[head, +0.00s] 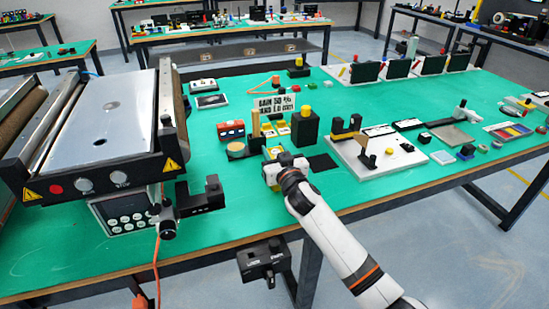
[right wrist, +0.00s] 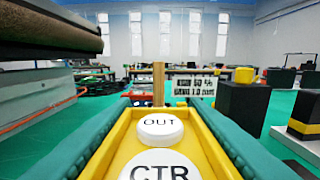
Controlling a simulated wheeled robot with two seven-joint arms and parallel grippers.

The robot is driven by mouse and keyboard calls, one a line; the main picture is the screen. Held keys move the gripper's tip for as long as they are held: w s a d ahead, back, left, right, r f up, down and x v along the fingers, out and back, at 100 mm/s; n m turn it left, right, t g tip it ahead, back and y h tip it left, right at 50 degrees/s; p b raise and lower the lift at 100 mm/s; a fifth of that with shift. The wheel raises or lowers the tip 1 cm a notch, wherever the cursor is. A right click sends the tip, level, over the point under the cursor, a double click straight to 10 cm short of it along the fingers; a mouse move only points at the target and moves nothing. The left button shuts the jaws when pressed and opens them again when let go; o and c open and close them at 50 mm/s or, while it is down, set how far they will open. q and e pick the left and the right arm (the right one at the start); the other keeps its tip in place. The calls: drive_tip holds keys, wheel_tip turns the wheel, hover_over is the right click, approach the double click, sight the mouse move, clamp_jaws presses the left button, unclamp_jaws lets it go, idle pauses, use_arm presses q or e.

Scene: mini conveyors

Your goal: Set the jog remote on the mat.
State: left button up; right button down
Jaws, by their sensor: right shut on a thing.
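The yellow jog remote (right wrist: 158,150) fills the lower middle of the right wrist view, with white round buttons marked OUT and CTR. The teal fingers of my right gripper (head: 277,163) lie along both its sides and are shut on it. In the head view only a small yellow part of the remote (head: 272,152) shows beyond the gripper. A flat black mat (head: 323,162) lies on the green table, just right of the gripper. I cannot tell whether the remote touches the table. My left gripper is not in view.
A black block with a yellow top (head: 305,127) stands behind the mat. A white fixture plate (head: 375,158) is to its right. A red box (head: 231,130) and a round wooden-topped piece (head: 237,150) are left of the gripper. A large conveyor machine (head: 105,120) fills the left.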

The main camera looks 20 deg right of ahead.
drive_tip(key=shift+f, duration=0.6)
drive_tip(key=shift+f, duration=0.25)
drive_tip(key=c, duration=0.8)
unclamp_jaws()
drive_tip(key=shift+c, duration=0.2)
drive_tip(key=shift+r, duration=0.1)
drive_tip(key=shift+r, duration=0.3)
drive_tip(key=s, duration=1.2)
drive_tip(key=shift+d+f, duration=0.15)
drive_tip(key=shift+d, duration=0.1)
